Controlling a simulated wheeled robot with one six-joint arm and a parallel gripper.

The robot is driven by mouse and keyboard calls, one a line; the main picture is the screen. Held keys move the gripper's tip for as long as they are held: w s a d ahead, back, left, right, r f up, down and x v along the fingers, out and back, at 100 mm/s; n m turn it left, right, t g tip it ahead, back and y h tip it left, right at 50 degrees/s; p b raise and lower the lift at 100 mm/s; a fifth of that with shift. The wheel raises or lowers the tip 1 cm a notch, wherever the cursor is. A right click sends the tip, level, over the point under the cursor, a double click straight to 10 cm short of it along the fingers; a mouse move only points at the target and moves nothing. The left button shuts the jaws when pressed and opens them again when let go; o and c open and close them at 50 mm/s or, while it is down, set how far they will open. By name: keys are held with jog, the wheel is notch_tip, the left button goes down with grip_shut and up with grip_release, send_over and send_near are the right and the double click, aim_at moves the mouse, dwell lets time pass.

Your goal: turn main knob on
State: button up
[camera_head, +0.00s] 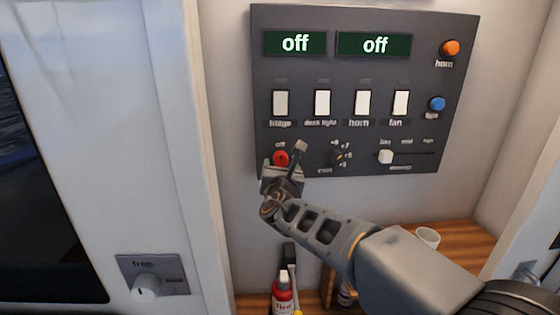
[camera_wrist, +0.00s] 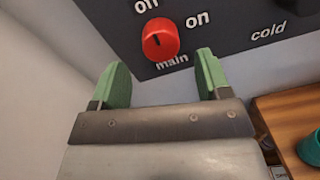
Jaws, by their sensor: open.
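The red main knob (camera_head: 281,158) sits at the lower left of the dark control panel (camera_head: 424,55). In the wrist view the knob (camera_wrist: 160,40) has a dark pointer line near the "off" side, with "on" to its right and "main" below. My gripper (camera_wrist: 158,78) is open, its two green fingertips apart with nothing between them. The knob lies just beyond the fingertips, roughly centred between them. In the head view my gripper (camera_head: 284,168) is right below and in front of the knob and partly hides it.
The panel has two green displays reading "off" (camera_head: 295,43), several white switches (camera_head: 322,102), an orange button (camera_head: 449,48), a blue button (camera_head: 437,104) and a slider (camera_head: 386,157). A free/lock knob (camera_head: 145,287) is lower left. A red bottle (camera_head: 284,295) and white cup (camera_head: 428,238) stand below.

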aim_at(281, 162)
jog(key=shift+w+d+p, duration=0.1)
jog(key=shift+w+p, duration=0.25)
jog(key=shift+w, duration=1.6)
jog(key=shift+c, duration=0.3)
